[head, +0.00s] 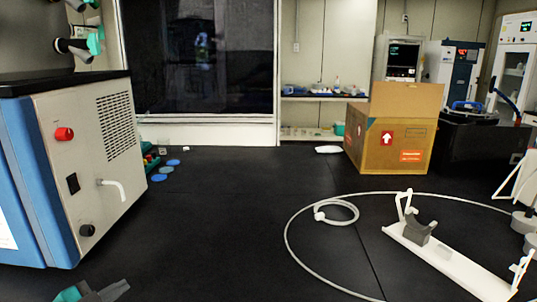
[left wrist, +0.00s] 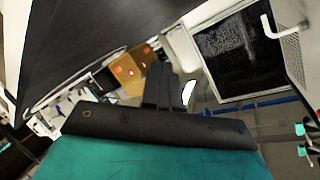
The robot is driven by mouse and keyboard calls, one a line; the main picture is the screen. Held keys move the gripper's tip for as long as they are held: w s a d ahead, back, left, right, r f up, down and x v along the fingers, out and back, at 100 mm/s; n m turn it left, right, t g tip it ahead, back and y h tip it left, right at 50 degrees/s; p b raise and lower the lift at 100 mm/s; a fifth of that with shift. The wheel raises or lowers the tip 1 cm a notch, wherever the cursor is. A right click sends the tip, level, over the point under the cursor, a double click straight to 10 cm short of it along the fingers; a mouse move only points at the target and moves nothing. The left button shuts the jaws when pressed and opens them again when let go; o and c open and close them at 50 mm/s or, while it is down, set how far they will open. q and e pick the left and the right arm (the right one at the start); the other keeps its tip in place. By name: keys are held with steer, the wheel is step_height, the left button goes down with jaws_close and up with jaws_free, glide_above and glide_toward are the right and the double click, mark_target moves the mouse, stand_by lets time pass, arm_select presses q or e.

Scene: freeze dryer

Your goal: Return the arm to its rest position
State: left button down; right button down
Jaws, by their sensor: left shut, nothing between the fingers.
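My left gripper (head: 112,290) shows at the bottom left edge of the head view, low in front of the freeze dryer (head: 95,150). Only its grey fingers and a bit of teal show there. In the left wrist view its dark fingers (left wrist: 161,85) are together with nothing between them. The freeze dryer is a beige and blue box with a red knob, a black switch, a vent grille and a white bent spout. The gripper looks apart from it. My right gripper is in neither view.
A cardboard box (head: 395,145) stands at the back right. A white stand (head: 450,262) and a looped white hose (head: 290,232) lie on the dark bench at the right. Blue discs (head: 160,178) lie beside the dryer. The bench's middle is clear.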

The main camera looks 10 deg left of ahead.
arm_select(q)
steer(key=s+d+f+g+y, duration=0.1)
steer(key=s+d+f+g, duration=0.4)
steer(key=s+f, duration=0.85)
steer(key=s+d+f+n+t, duration=0.1)
steer(key=d+n, duration=0.7)
steer(key=d, duration=0.8)
steer(key=shift+s+d+f, duration=0.15)
steer(key=shift+d+f, duration=0.1)
steer(key=shift+f, duration=0.15)
